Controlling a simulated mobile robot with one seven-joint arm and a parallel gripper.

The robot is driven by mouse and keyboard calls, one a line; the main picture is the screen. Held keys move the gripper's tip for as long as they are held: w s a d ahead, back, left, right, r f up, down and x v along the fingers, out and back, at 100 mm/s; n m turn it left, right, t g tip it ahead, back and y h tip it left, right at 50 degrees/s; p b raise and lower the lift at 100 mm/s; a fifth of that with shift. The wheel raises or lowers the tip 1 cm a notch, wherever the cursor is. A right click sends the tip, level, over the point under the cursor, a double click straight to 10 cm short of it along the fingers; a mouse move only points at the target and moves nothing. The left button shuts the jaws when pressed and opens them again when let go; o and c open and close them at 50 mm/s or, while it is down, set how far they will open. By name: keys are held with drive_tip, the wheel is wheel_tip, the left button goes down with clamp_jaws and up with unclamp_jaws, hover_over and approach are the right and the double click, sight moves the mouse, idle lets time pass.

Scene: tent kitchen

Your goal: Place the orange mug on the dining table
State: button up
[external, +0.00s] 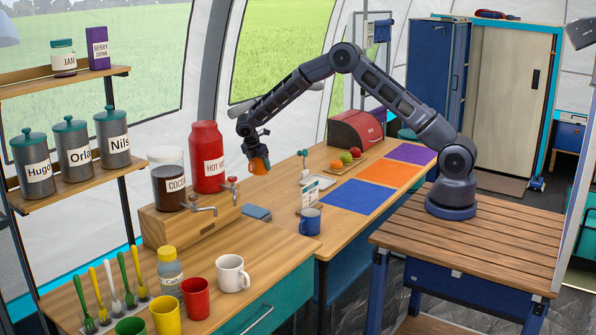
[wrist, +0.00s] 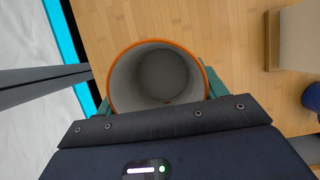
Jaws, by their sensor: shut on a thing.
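My gripper (external: 256,150) is shut on the orange mug (external: 259,166) and holds it above the wooden surface, to the right of the red hot-water container. In the wrist view the mug (wrist: 158,75) shows its orange rim and grey inside, with its open top facing the camera. The green fingers of my gripper (wrist: 160,97) press on both its sides. The inside looks empty. The long wooden table (external: 283,204) with blue, orange and purple mats stretches to the right; I cannot tell for sure that it is the dining table.
A blue mug (external: 310,222) and a small sign stand (external: 310,190) are on the long table. Fruit (external: 346,157) and a red bread box (external: 355,130) stand farther back. The red container (external: 207,158) and cocoa jar (external: 167,180) are close on the left. The blue mat (external: 357,196) is clear.

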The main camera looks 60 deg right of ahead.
wheel_tip(320, 180, down, 11)
drive_tip(key=shift+f, duration=0.1)
idle(0.5)
drive_tip(key=shift+f, duration=0.15)
drive_tip(key=o, duration=1)
